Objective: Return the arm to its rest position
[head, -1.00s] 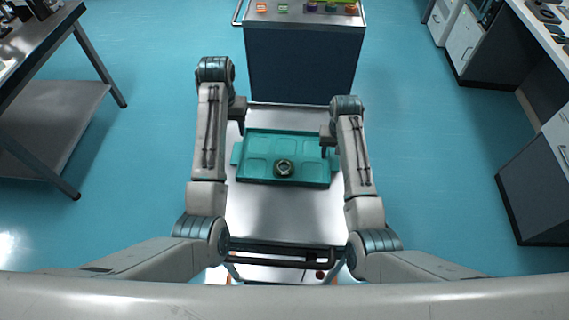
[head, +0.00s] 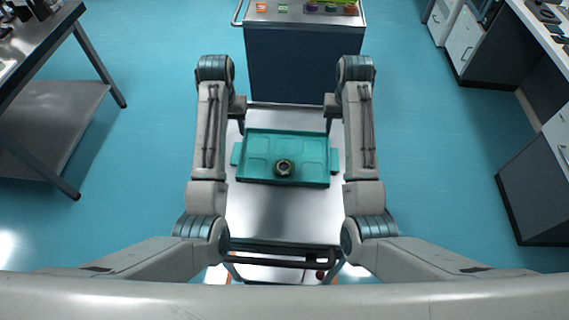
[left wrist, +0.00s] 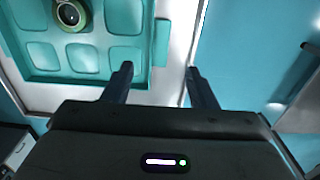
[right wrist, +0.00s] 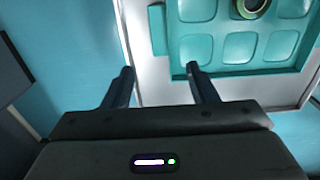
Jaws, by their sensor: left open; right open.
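My left gripper (head: 241,127) is at the left side of the teal tray, above the cart top. In the left wrist view my left gripper (left wrist: 157,82) is open, with nothing between its fingers. My right gripper (head: 329,125) is at the tray's right side, above the cart top. In the right wrist view my right gripper (right wrist: 160,82) is open and empty. Both arms stand nearly mirrored.
The teal tray (head: 315,178) with shallow compartments lies on the metal cart top (head: 285,220). A dark ring-shaped part (head: 284,168) sits in a front compartment. A blue-grey cabinet (head: 305,65) stands beyond. A table (head: 50,35) is at left; floor on both sides is clear.

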